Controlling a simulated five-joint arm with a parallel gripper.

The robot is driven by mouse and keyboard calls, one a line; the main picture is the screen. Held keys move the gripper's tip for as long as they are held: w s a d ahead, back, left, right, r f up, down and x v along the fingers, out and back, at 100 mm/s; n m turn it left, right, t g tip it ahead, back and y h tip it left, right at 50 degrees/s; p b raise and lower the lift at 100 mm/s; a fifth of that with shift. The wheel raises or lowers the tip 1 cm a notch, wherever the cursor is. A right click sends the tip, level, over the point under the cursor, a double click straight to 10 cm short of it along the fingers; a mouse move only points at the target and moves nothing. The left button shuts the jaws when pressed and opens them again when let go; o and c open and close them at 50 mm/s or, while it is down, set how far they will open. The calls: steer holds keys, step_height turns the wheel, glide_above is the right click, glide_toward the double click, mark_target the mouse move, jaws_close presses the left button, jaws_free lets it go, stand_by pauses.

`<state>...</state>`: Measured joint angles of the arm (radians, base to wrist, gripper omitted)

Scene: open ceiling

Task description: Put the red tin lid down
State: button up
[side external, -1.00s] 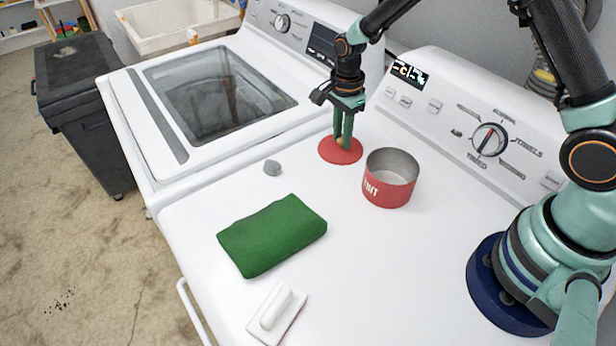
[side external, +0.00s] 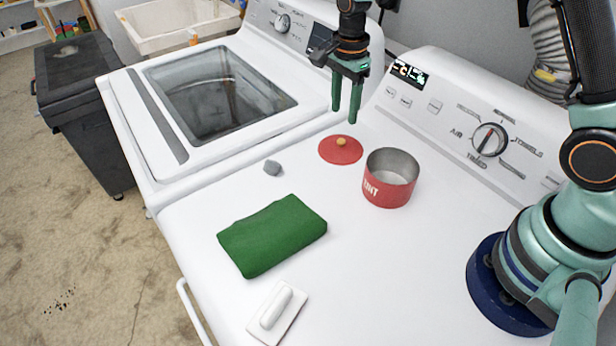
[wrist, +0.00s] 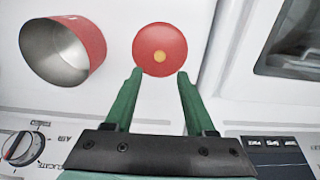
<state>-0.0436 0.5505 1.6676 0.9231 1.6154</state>
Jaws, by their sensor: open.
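The red tin lid (side external: 335,151) lies flat on the white dryer top (side external: 410,270), with its small tan knob facing up. It also shows in the wrist view (wrist: 150,42), just beyond my fingertips. The red tin (side external: 391,172) stands open and upright to the right of the lid, and it looks empty. In the wrist view the tin (wrist: 88,35) is left of the lid. My gripper (side external: 345,118) is open and empty, above the lid and apart from it.
A folded green cloth (side external: 272,236), a small grey lump (side external: 272,168) and a white block with a handle (side external: 277,312) lie on the dryer top. A control panel (side external: 470,130) rises behind. A washer (side external: 220,95) stands at the left.

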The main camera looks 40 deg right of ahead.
steer(key=s+d+r+n+t, duration=0.1)
steer(key=s+r+n, duration=0.3)
steer(key=r, duration=0.3)
steer(key=s+r+n+t, duration=0.2)
steer(key=s+r+n, duration=0.15)
steer(key=r, duration=0.35)
steer(key=s+d+r+n+t, duration=0.1)
steer(key=s+n+t, duration=0.1)
steer(key=s+n, duration=0.7)
steer(key=shift+r+n+t, duration=0.25)
steer(key=shift+n+t, duration=0.05)
steer(key=shift+n, duration=0.45)
